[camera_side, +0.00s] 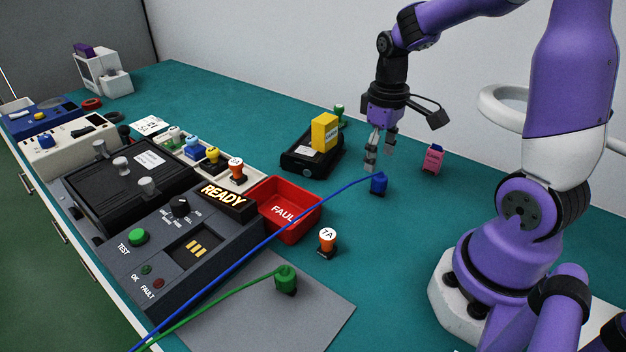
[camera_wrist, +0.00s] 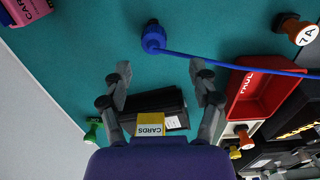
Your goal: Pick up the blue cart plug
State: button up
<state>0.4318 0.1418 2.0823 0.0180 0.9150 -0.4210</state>
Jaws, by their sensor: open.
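The blue cart plug (camera_side: 379,184) stands on the teal bench top with a blue cable running from it toward the lower left. In the wrist view the plug (camera_wrist: 153,38) is beyond the fingertips, at the top middle, with its cable going right. My gripper (camera_side: 374,160) is above the bench, just up and left of the plug in the side view. In the wrist view my gripper (camera_wrist: 160,68) has its two fingers spread apart with nothing between them. It does not touch the plug.
A pink cards block (camera_side: 432,159) stands to the right. A red FAULT bin (camera_side: 290,225), an orange 7A stamp (camera_side: 327,241) and a green plug with cable (camera_side: 286,280) are nearer the camera.

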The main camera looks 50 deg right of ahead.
aim_at(381, 172)
jog(key=f, duration=0.7)
jog(key=shift+s+d+f, duration=0.15)
jog(key=shift+s+d, duration=0.05)
jog(key=shift+d, duration=0.2)
grip_shut()
